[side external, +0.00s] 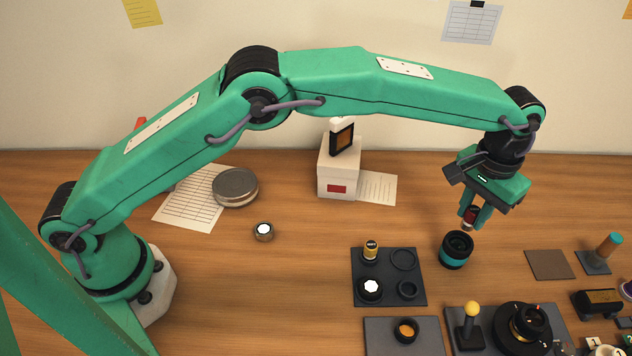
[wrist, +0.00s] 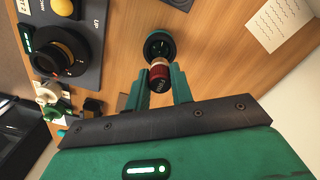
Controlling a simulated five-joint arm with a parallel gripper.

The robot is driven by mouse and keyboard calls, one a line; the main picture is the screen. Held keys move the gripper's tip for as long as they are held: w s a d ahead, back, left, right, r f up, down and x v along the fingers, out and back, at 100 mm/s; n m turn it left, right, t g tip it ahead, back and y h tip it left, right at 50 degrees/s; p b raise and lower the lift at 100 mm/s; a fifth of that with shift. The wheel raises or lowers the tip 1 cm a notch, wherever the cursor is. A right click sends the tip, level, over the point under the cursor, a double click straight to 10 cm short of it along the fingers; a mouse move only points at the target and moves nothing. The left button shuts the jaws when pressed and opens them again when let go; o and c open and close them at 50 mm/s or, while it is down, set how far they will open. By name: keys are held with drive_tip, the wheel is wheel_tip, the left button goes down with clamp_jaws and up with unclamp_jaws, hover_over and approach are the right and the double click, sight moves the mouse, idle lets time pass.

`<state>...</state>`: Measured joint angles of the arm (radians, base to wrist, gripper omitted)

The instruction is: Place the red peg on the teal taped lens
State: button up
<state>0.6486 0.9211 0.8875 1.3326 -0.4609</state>
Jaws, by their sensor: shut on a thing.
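My gripper (side external: 472,215) is shut on the red peg (side external: 470,214), a small red cylinder with a paler end. In the wrist view the peg (wrist: 158,76) sits between the two teal fingers of the gripper (wrist: 160,88). The teal taped lens (side external: 456,251) is a black barrel with a teal band and stands upright on the wooden table. The peg is above the lens and slightly to its right in the side external view. In the wrist view the lens (wrist: 159,47) shows just beyond the peg's pale end, which overlaps its edge. I cannot tell the exact gap.
A dark tray (side external: 385,292) with round parts lies left of the lens. A dark board (side external: 458,312) with a yellow-knobbed lever (side external: 471,318) and a round dial (side external: 523,326) is in front. A brown pad (side external: 549,265) lies to the right. Bare table surrounds the lens.

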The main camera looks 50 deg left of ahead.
sight(467, 226)
drive_tip(key=shift+f, duration=0.15)
drive_tip(key=shift+f, duration=1.9)
drive_tip(key=shift+f, duration=0.1)
drive_tip(key=o, duration=0.9)
drive_tip(key=shift+o, duration=0.2)
wheel_tip(467, 226, up, 12)
drive_tip(key=shift+r, duration=0.15)
